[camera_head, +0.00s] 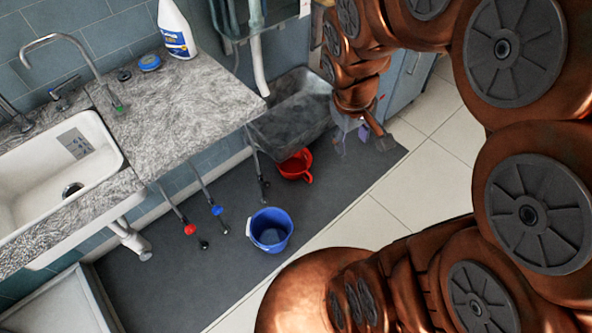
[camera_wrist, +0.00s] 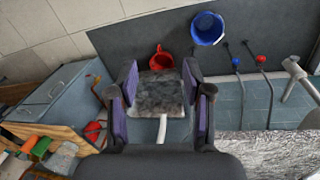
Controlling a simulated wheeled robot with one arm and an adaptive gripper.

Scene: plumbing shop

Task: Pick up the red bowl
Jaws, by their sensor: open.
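The red bowl (camera_head: 295,166) sits on the dark grey floor mat, with a handle-like part sticking out at its lower right. A dark stone-like basin or slab (camera_head: 285,122) hides part of its far side. In the wrist view the red bowl (camera_wrist: 161,61) shows beyond the slab, between and past the fingertips. My gripper (camera_head: 362,138) is right of the slab and bowl in the head view, apart from the bowl. In the wrist view my gripper (camera_wrist: 159,73) has its two purple-padded fingers spread, with nothing held between them.
A blue bucket (camera_head: 269,230) stands on the mat (camera_head: 165,275) near the bowl. The stone counter (camera_head: 185,110) with a white sink (camera_head: 45,170) is at left. Red and blue valves on pipes hang below the counter. Pale tiles (camera_head: 440,180) lie right of the mat.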

